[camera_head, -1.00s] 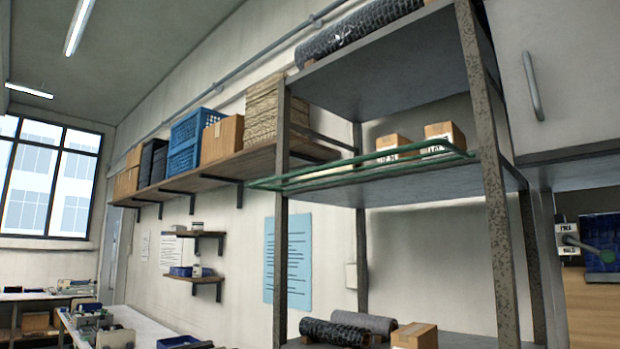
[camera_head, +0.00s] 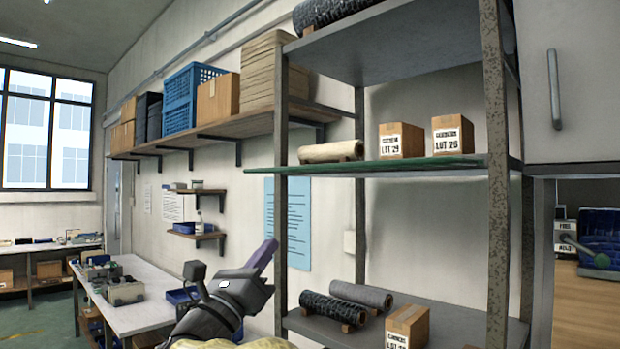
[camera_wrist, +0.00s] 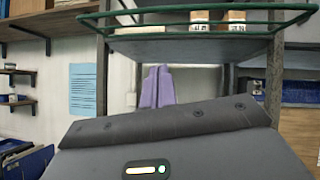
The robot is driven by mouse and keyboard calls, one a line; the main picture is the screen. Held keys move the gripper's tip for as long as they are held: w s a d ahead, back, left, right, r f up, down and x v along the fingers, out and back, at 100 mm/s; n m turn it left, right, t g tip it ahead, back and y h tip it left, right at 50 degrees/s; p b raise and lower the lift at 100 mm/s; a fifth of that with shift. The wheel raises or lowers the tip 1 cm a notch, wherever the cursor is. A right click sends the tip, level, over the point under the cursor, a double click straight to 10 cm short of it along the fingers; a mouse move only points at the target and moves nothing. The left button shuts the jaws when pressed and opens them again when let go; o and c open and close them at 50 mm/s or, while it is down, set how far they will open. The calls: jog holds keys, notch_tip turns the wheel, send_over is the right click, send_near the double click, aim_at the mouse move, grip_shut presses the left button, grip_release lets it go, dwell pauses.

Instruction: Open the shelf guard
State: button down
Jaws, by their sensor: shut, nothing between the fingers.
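The shelf guard is a green rail frame (camera_head: 375,168) along the front edge of the middle shelf. In the head view it shows nearly edge-on, about level with the shelf, and does not cross the boxes' fronts. In the wrist view the green guard (camera_wrist: 200,9) appears as a wide loop reaching past the posts, above my gripper. My gripper (camera_wrist: 157,76) has purple fingers, closed together and empty, below the guard and apart from it. In the head view my gripper (camera_head: 266,250) is left of the rack's front left post, lower than the middle shelf.
The middle shelf holds a tan roll (camera_head: 331,151) and two labelled boxes, one left (camera_head: 401,140) and one right (camera_head: 452,135). The lower shelf (camera_head: 455,323) bears dark rolls and a box. Rack posts (camera_head: 281,200) stand close beside my gripper. A wall shelf (camera_head: 215,129) is at left.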

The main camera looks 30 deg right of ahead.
aim_at(338, 167)
jog(key=m+g, duration=0.1)
jog(key=s+r+m+g+h, duration=0.1)
jog(key=m+g, duration=0.1)
jog(key=s+r+m+g+h, duration=0.1)
jog(key=m, duration=0.1)
jog(key=shift+s+d, duration=0.2)
jog(key=shift+d, duration=0.2)
jog(key=a+r+p+x, duration=0.1)
jog(key=r+p+x, duration=0.1)
jog(key=p+x, duration=0.6)
jog(key=shift+s+r+x, duration=0.25)
jog(key=shift+s+x, duration=0.05)
jog(key=shift+x, duration=1.95)
